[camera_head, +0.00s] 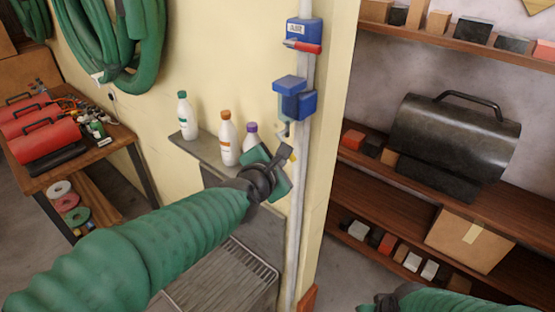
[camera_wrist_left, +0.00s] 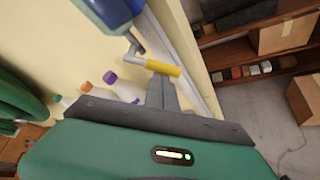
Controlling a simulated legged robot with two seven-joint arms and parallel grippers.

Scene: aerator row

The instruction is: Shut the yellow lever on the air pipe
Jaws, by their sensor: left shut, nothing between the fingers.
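The air pipe (camera_head: 300,190) runs down the wall edge, with a blue box marked AIR (camera_head: 303,32) and a red handle high on it. Below are blue blocks (camera_head: 293,97) and a small grey fitting (camera_head: 283,130). The yellow lever (camera_wrist_left: 163,68) hangs from a bent grey stem (camera_wrist_left: 135,45) in the left wrist view; in the head view only a bit of yellow (camera_head: 293,157) shows by my fingers. My left gripper (camera_head: 285,151) is shut and empty, its fingertips right at the lever; contact cannot be told.
Bottles (camera_head: 228,138) stand on a narrow grey ledge (camera_head: 208,150) left of my left gripper. A green hose (camera_head: 110,40) hangs on the wall. A shelf (camera_head: 520,212) with a dark heater (camera_head: 455,140) stands right of the pipe.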

